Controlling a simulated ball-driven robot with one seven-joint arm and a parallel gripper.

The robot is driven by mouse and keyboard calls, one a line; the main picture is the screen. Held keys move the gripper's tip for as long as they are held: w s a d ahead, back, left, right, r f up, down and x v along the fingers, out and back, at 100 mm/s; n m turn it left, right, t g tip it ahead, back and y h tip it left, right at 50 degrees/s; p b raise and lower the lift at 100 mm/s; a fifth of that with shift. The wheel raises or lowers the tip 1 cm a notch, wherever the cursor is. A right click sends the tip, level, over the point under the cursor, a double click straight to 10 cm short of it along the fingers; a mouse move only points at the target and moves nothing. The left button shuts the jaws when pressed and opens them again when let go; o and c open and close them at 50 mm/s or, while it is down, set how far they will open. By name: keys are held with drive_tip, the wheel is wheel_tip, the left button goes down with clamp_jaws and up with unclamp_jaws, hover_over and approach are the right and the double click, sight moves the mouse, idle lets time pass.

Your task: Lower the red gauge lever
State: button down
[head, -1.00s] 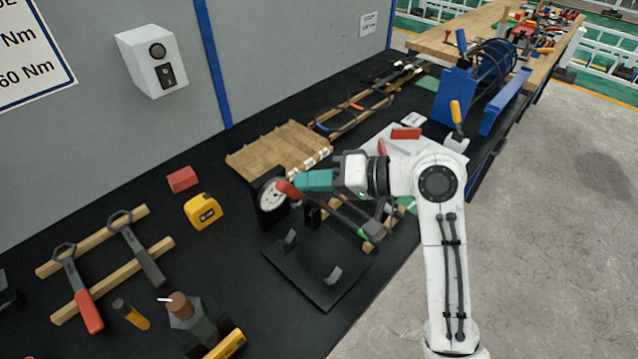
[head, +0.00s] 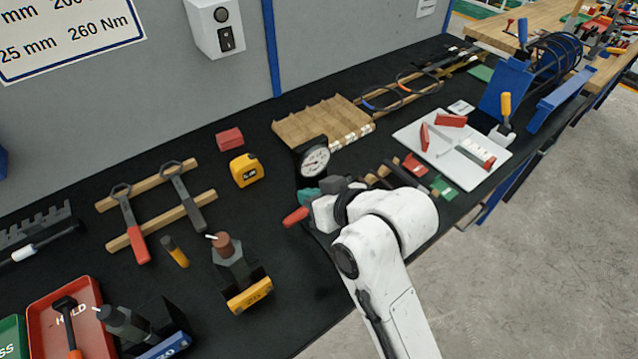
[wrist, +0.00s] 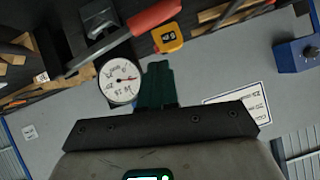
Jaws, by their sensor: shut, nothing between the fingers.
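The red lever grip (head: 295,216) shows in the head view below and left of the round white gauge (head: 315,160). In the wrist view the red grip (wrist: 155,17) slants across the top, on a grey bar running down to the left, and the gauge dial (wrist: 118,82) is left of my fingers. My gripper (head: 308,195) is just above and right of the grip in the head view. Its teal fingers (wrist: 157,72) are shut and empty. I cannot tell whether they touch the lever. My arm hides most of the lever bar and gauge base.
A yellow tape measure (head: 245,170) and a red block (head: 229,139) lie left of the gauge. A wooden ribbed block (head: 312,122) is behind it. A white tray (head: 470,160) is to the right. A bottle-like tool (head: 230,260) stands front left.

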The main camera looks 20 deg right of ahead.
drive_tip(key=shift+s+a+f, duration=0.1)
drive_tip(key=shift+a+f, duration=0.15)
drive_tip(key=shift+f, duration=0.35)
